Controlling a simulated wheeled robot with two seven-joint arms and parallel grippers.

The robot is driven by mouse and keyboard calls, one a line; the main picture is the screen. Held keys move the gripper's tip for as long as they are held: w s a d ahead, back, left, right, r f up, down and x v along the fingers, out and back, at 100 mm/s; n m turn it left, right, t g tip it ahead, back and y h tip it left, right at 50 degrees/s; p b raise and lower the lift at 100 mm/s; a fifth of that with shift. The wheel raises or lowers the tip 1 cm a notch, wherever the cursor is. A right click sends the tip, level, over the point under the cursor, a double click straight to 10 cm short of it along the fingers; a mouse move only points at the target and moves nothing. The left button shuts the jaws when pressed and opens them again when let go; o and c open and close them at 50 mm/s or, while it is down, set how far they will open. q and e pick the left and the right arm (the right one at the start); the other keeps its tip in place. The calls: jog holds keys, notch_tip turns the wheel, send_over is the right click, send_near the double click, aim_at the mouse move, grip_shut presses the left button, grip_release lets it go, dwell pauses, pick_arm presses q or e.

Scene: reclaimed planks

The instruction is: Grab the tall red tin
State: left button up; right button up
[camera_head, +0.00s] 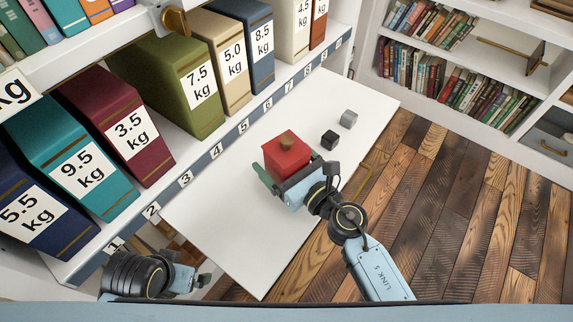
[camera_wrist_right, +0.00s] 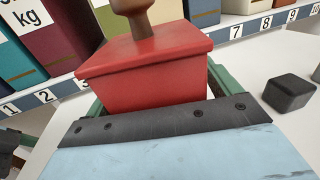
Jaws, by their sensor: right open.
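The red tin (camera_head: 287,157) is boxy, with an overhanging lid and a brown wooden knob. It stands upright on the white surface; the right wrist view also shows the tin (camera_wrist_right: 150,75) close up. My right gripper (camera_head: 285,170) is open, with its green fingers on either side of the tin. The tin's lower part is partly hidden by the gripper, and I cannot tell whether the fingers touch it. My left gripper (camera_head: 202,282) is low at the left, away from the tin, and its opening is unclear.
A black cube (camera_head: 330,140) and a grey cube (camera_head: 348,119) lie beyond the tin on the white surface (camera_head: 225,215). A shelf of weight-labelled binders (camera_head: 180,85) runs along the left. A brass-coloured handle (camera_head: 364,181) is at the surface's right edge.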

jog(key=shift+w+a, duration=0.15)
jog(key=shift+w, duration=0.05)
jog(key=c, duration=1.6)
jog(key=shift+r, duration=0.15)
jog(key=shift+r, duration=0.2)
